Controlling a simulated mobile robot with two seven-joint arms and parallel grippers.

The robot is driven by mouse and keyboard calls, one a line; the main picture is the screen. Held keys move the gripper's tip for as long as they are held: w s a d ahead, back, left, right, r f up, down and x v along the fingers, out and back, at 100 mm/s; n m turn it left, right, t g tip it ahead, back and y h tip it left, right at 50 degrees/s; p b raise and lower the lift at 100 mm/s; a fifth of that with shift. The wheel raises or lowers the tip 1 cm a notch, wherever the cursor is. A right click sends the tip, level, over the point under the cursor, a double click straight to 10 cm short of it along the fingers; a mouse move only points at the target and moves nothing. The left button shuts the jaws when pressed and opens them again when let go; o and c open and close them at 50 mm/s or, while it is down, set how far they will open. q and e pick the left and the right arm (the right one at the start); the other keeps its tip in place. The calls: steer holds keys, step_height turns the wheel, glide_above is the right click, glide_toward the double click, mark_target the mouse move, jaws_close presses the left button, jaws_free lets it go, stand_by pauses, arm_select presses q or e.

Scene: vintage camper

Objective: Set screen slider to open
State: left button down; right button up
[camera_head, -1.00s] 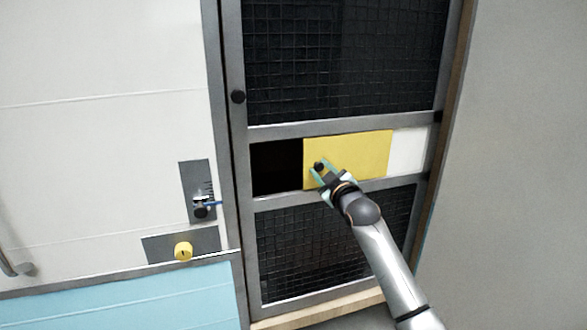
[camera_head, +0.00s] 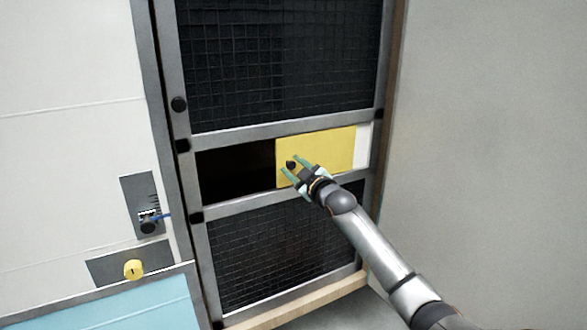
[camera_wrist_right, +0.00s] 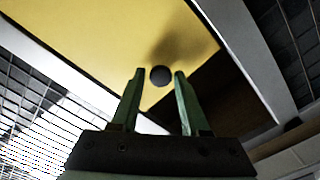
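The screen slider is a yellow panel (camera_head: 325,155) in the middle band of the screen door, with a dark gap on its left and a narrow white strip on its right. Its round black knob (camera_head: 291,165) is near its left edge. My right gripper (camera_head: 292,167) has its green fingers on either side of the knob. In the right wrist view the knob (camera_wrist_right: 160,75) appears between the fingertips (camera_wrist_right: 160,73), with a small gap showing on each side. My left gripper is not in view.
Dark mesh (camera_head: 275,65) fills the door above and below the band, inside a grey frame (camera_head: 250,135). On the left are a plate with a small latch (camera_head: 149,222) and a yellow knob (camera_head: 133,269). A bare grey wall (camera_head: 490,140) is on the right.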

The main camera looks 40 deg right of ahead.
steer(key=shift+o, duration=1.3)
steer(key=shift+f, duration=0.1)
steer(key=b+v, duration=0.1)
steer(key=v, duration=1.1)
steer(key=shift+s, duration=0.25)
